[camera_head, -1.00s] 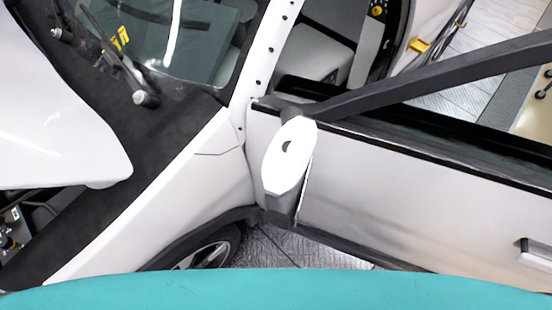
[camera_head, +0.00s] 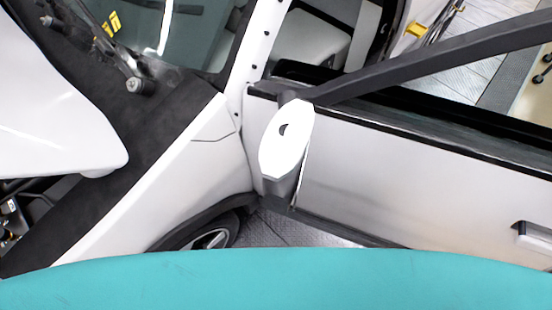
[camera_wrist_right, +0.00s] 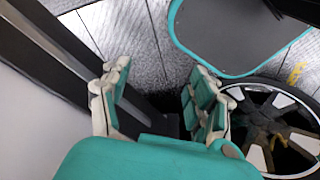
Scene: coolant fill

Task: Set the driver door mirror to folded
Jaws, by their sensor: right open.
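The driver door mirror (camera_head: 286,140) has a white cap and dark base. It sticks out from the front corner of the white driver door (camera_head: 400,180) in the head view. My right gripper (camera_wrist_right: 158,85) shows in the right wrist view, with its two fingers apart and nothing between them. The mirror cannot be made out in that view, and neither gripper shows in the head view.
The front wheel (camera_head: 212,236) shows below the fender in the head view, and a spoked wheel (camera_wrist_right: 275,125) lies right of my fingers in the wrist view. The raised white hood (camera_head: 60,110) is at left. Tiled floor (camera_wrist_right: 120,35) is beyond the fingers.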

